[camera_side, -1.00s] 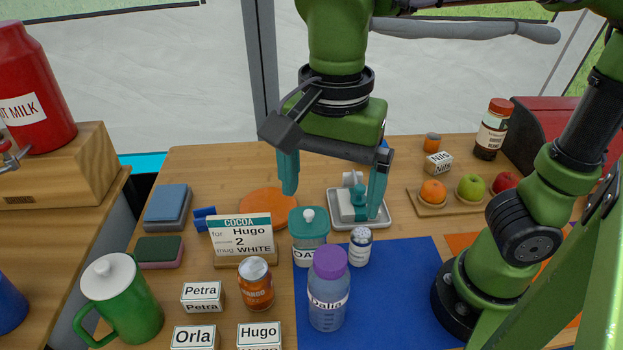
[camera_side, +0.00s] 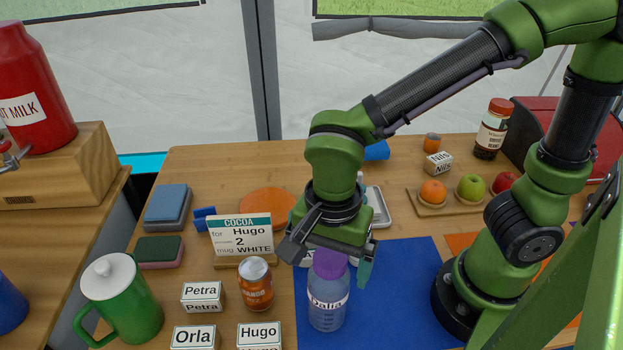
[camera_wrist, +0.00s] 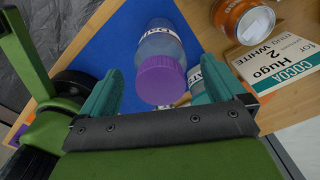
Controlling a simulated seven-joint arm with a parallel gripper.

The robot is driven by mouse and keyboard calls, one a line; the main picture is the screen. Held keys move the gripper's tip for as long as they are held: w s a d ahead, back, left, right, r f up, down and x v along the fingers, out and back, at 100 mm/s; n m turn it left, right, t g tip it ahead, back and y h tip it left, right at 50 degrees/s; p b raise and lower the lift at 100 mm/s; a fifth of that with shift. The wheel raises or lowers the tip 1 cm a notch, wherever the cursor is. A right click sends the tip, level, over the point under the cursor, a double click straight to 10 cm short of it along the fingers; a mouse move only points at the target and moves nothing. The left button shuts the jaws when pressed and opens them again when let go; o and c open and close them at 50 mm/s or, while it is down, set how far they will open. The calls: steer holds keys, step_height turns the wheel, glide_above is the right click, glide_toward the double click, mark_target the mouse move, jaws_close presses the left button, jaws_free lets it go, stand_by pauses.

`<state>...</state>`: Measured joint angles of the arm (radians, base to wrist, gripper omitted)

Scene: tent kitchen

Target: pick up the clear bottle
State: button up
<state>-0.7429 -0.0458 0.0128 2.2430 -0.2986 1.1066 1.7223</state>
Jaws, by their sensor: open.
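The clear bottle (camera_side: 328,302) has a purple cap and a name label, and stands upright on the blue mat (camera_side: 399,304). In the wrist view the bottle (camera_wrist: 160,45) shows with its purple cap toward me, between the directions of the two teal fingers. My gripper (camera_wrist: 163,92) is open and empty, with its fingers either side of the cap in that view. In the side view my gripper (camera_side: 330,268) is just above and behind the bottle. One teal finger shows right of the cap; the other is hidden. I cannot tell whether a finger touches the bottle.
An orange can (camera_side: 256,284) and a cocoa card (camera_side: 241,238) stand to the left. Name blocks (camera_side: 203,296) are at the front left. The blue mat is clear right of the bottle.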

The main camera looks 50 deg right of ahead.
step_height(320, 180, down, 2)
steer(key=shift+f, duration=0.1)
steer(key=c, duration=1.4)
